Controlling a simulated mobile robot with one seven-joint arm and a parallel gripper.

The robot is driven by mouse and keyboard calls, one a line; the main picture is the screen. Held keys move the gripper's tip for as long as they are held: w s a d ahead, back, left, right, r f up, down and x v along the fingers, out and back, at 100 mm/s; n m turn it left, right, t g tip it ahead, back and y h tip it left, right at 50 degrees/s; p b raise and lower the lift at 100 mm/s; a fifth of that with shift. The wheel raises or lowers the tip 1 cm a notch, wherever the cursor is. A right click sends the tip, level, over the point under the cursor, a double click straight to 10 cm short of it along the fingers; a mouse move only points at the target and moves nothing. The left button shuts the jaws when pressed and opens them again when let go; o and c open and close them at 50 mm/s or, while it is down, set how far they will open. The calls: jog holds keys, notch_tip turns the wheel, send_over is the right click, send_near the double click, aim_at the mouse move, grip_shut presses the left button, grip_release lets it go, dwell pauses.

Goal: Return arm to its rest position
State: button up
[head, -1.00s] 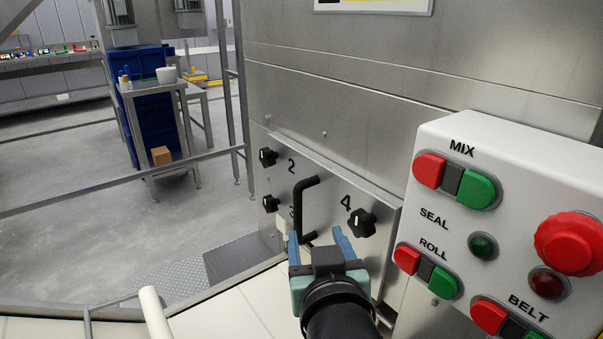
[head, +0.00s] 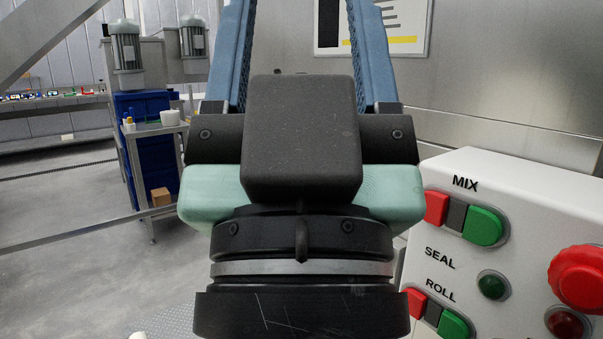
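My gripper (head: 300,60) fills the middle of the head view, close to the camera and pointing up. Its two blue fingers stand wide apart, one on each side of its dark body, and run out of the top of the picture. No object shows between the visible parts of the fingers; their tips are out of view. The gripper hides the steel panel with the black knobs and handle behind it.
A white control box (head: 520,240) with red and green buttons stands close on the right. A steel wall (head: 490,90) is behind it. A small table (head: 160,128) beside a blue cabinet stands far left, with open floor (head: 70,260) before it.

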notch_tip(320, 180, up, 23)
jog(key=p, duration=2.1)
jog(key=shift+c, duration=1.1)
